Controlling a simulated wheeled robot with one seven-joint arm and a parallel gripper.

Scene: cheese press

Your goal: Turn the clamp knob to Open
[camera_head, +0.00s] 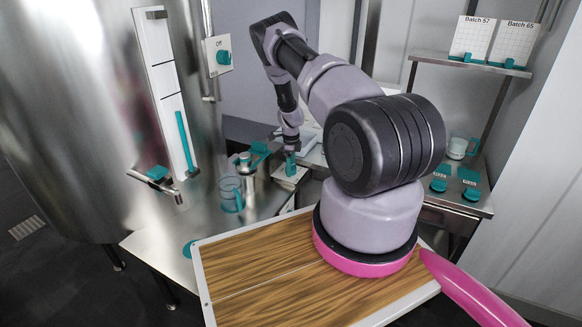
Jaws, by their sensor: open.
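My arm reaches over to the far side of the bench. My gripper (291,150) is small in the head view, points down and is open. It is directly above or around a teal knob-like piece (290,165) on a small pale box (290,178). This may be the clamp knob, but no label on it can be read. I cannot tell whether the fingers touch it. Another teal knob (222,57) sits on an upright panel marked "Off" (215,43), up and left of my gripper, apart from it.
A large steel vat (75,110) with a valve handle (158,172) fills the left. A clear jug (230,193) and a metal canister (246,167) stand left of my gripper. A shelf with batch cards (472,38) and a side table (460,203) with teal-lidded items are at right.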

